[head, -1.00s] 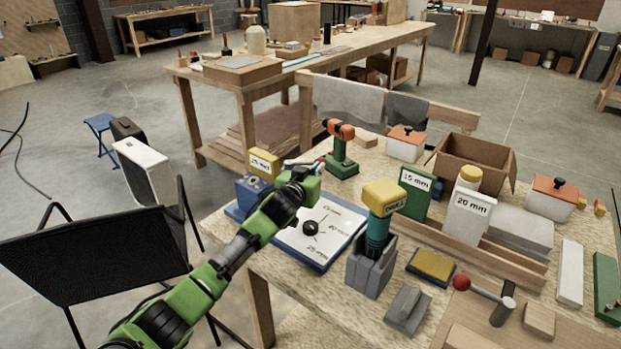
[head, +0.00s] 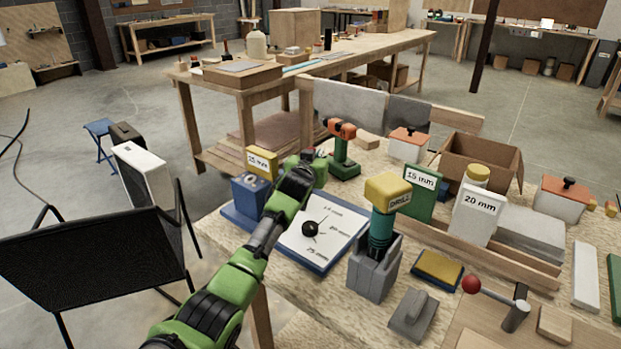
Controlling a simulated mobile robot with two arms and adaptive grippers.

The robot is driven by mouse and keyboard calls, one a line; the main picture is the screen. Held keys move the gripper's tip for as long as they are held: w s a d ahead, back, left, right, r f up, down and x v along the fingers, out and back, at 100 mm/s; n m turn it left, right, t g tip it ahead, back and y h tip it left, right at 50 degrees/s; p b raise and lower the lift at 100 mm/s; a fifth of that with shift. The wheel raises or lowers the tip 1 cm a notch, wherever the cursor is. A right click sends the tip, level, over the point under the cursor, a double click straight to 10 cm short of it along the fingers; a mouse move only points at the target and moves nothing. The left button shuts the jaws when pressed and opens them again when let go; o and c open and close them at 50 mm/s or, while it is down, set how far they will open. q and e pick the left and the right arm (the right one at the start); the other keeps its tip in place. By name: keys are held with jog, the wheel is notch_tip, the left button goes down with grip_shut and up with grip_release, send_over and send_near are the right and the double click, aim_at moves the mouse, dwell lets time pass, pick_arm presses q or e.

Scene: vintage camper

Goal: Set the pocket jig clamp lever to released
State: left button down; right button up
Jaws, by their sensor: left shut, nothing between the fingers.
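A lever with a red ball knob (head: 471,284) and a thin metal rod joins a grey cylindrical post on a wooden board (head: 475,325) at the lower right of the bench. The rod lies nearly flat, with the knob to the left of the post. It looks like the clamp lever; I cannot tell which setting it is in. My left gripper (head: 316,158) is shut and empty, above the bench by the green and orange drill, well up and left of the lever. My right gripper is out of view.
A dial board (head: 340,222) with a black knob, a grey holder (head: 370,278) with a yellow-topped tool, a yellow pad (head: 437,268) and a grey block (head: 413,313) lie between my left gripper and the lever. A black chair (head: 90,260) stands at left.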

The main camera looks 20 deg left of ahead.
pick_arm(q)
jog(key=shift+w+a, duration=0.15)
jog(key=shift+w, duration=0.1)
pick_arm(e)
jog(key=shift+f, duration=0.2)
pick_arm(q)
jog(key=shift+a, duration=0.1)
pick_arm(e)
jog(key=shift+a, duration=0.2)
pick_arm(q)
jog(key=shift+w, duration=0.1)
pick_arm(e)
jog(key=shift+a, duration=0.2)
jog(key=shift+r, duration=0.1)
